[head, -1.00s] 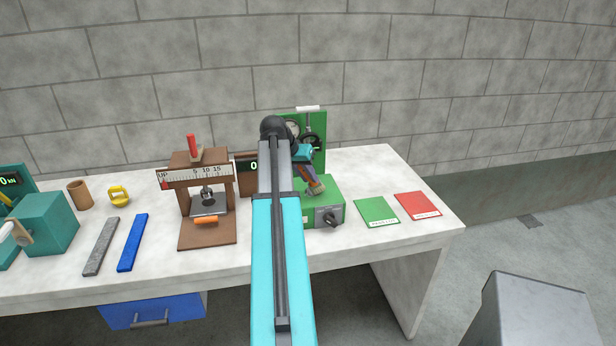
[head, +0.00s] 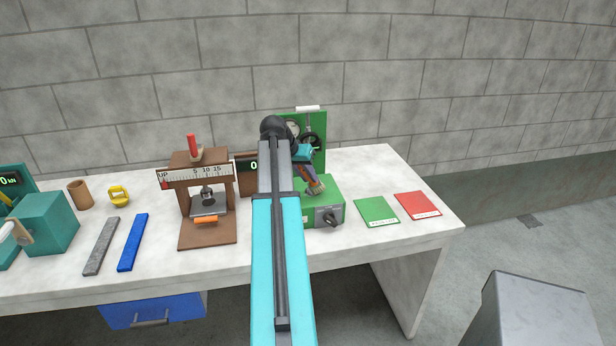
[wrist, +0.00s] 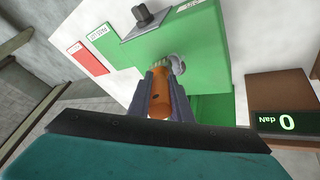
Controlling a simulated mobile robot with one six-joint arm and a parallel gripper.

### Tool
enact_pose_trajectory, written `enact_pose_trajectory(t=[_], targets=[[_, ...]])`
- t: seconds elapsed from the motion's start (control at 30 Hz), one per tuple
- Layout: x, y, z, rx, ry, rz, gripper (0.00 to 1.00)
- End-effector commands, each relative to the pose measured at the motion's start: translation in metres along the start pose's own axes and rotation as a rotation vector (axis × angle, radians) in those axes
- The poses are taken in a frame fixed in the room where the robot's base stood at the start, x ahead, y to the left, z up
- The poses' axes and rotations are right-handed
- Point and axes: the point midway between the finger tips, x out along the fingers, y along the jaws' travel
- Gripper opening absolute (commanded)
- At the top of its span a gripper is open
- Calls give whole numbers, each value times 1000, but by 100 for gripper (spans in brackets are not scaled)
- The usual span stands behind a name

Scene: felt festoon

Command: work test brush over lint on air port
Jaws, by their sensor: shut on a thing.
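My gripper (wrist: 162,98) is shut on the test brush (wrist: 160,100), an orange-handled brush with pale bristles. The brush points down onto the top of the green tester box (wrist: 140,65). In the head view the brush (head: 316,188) shows as a small tan end below my gripper (head: 311,178), over the green box (head: 333,194). A small round greyish-white spot (wrist: 179,62) on the box top lies at the bristles, apparently the air port with lint. The bristles partly cover it, and I cannot separate lint from port.
A dark knob (head: 328,216) sits on the box front. Green (head: 377,211) and red (head: 417,205) cards lie to its right. A brown press (head: 207,236) stands left, with blue (head: 133,242) and grey (head: 101,246) bars beyond. A brown display reading 0 (wrist: 286,122) stands beside the box.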

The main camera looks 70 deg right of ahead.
Motion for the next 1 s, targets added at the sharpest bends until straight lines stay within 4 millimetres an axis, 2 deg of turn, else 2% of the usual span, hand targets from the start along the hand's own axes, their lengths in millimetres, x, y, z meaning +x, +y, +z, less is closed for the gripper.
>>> enact_pose_trajectory(t=[0.43,1.0], targets=[[3,-8,-9,0,-3,-1,0],[-1,-1,-1,0,-3,-1,0]])
